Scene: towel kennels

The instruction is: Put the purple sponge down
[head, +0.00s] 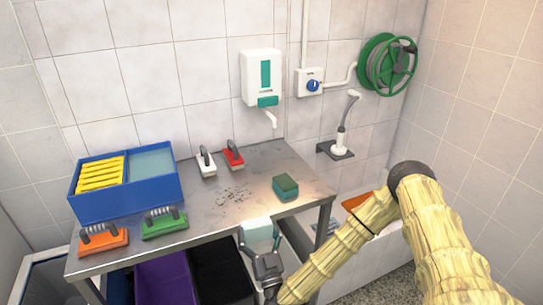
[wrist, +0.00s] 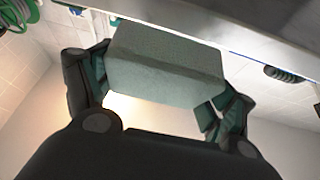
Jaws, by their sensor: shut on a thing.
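My gripper (head: 262,242) is shut on a pale grey-green block (wrist: 165,62), with one finger at each end in the wrist view. The block (head: 257,226) also shows in the head view, at the front edge of the steel table (head: 215,210). It looks sponge-shaped, but no purple shows on it. I cannot tell whether it touches the table. A green sponge (head: 286,186) with a brown lower part lies on the table, behind and right of my gripper. No purple sponge is seen.
A blue tray (head: 130,206) with yellow pieces, an orange brush (head: 104,239), a green brush (head: 165,224), a white brush (head: 206,164) and a red brush (head: 233,157) occupy the table. Purple (head: 163,282) and black bins (head: 220,272) stand below.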

